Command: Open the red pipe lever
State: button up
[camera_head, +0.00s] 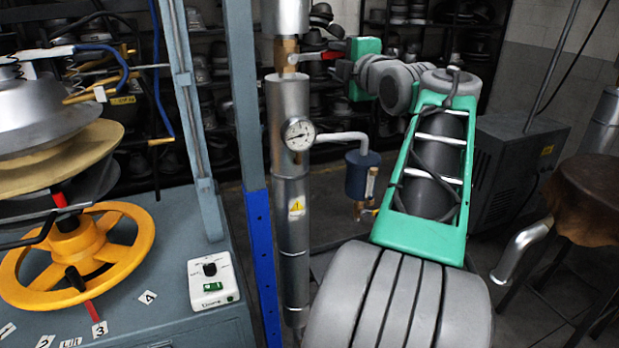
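The red pipe lever (331,55) sticks out to the right from the brass valve (287,54) on the upright silver pipe. It lies about level, across the line of the pipe. My gripper (342,66) is at the lever's outer end, at the tip of my green and grey arm. It looks very close to the lever or touching it. The fingers are small, dark and partly red, so I cannot tell whether they are around the lever or beside it, or whether they are open.
A pressure gauge (298,134) and a side pipe with a blue canister (362,175) sit below the valve. A blue and grey post (262,250) stands left of the pipe. The press with a yellow handwheel (82,255) is at left. Shelves of hat moulds stand behind.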

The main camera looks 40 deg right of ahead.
jog(key=s+a+f+m+g, duration=0.1)
jog(key=a+f+m+g, duration=0.2)
jog(key=f+m, duration=0.3)
jog(key=s+a+f+m+g+y, duration=0.1)
jog(key=a+f+m+g, duration=0.3)
jog(key=f, duration=1.3)
jog(key=shift+s+a+f+m+y+p, duration=0.2)
jog(key=shift+s+a+m+y+p, duration=0.1)
jog(key=shift+s+a+m, duration=0.75)
jog(key=shift+w+a, duration=0.15)
jog(key=shift+w, duration=0.15)
